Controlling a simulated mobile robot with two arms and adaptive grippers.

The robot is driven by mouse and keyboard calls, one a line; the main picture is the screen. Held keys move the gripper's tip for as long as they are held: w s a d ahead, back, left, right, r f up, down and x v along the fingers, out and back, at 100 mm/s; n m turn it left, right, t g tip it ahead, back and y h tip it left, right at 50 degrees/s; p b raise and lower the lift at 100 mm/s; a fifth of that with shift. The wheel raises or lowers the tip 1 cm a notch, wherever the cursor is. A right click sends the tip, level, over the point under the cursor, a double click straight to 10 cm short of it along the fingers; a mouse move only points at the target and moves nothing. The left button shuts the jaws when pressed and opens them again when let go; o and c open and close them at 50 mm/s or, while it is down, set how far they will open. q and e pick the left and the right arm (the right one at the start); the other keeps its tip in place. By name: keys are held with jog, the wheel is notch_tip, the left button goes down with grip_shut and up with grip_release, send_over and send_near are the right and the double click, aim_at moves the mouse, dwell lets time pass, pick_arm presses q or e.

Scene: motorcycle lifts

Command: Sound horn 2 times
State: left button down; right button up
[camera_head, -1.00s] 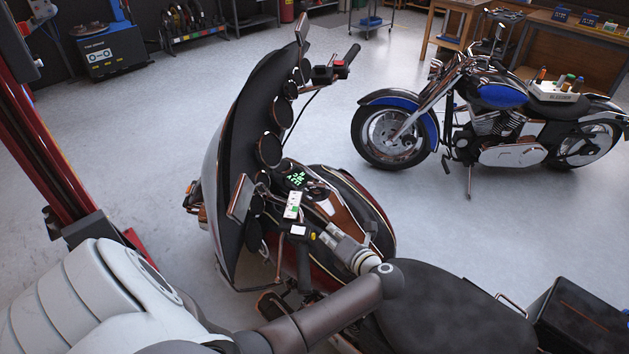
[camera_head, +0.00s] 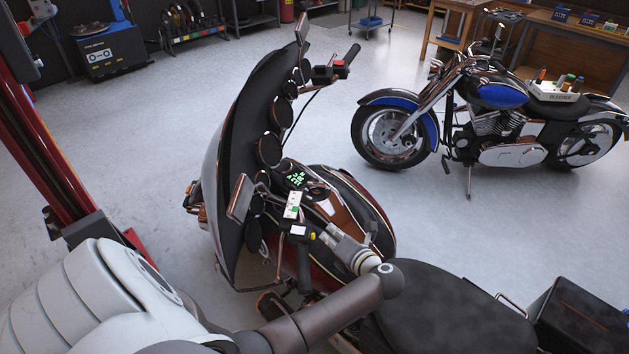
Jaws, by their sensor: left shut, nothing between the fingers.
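The near motorcycle with the tall dark fairing (camera_head: 232,150) stands in the middle, its black seat (camera_head: 430,310) toward me. Its left handlebar switch box (camera_head: 298,231) carries a white label and a small yellow button (camera_head: 312,237). A lit green display (camera_head: 296,180) sits on the dash. My left gripper (camera_head: 326,234) is shut and empty, its tips right beside the switch box near the yellow button. I cannot tell whether they touch it. The horn button is not clearly identifiable. My right gripper is not in view.
The far handlebar (camera_head: 345,58) has a red switch. A blue motorcycle (camera_head: 500,95) with a white box (camera_head: 556,92) on its seat stands at right. A red lift post (camera_head: 45,150) rises at left. Open floor lies between the motorcycles.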

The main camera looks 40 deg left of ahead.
pick_arm(q)
jog(key=shift+s+a, duration=0.2)
jog(key=shift+a, duration=0.15)
jog(key=shift+s+a+f, duration=0.1)
jog(key=shift+s+a, duration=0.1)
jog(key=shift+a, duration=0.25)
dwell(1.2)
jog(key=shift+w+d, duration=0.1)
jog(key=shift+d, duration=0.05)
jog(key=shift+w+d+b, duration=0.3)
jog(key=shift+d, duration=0.3)
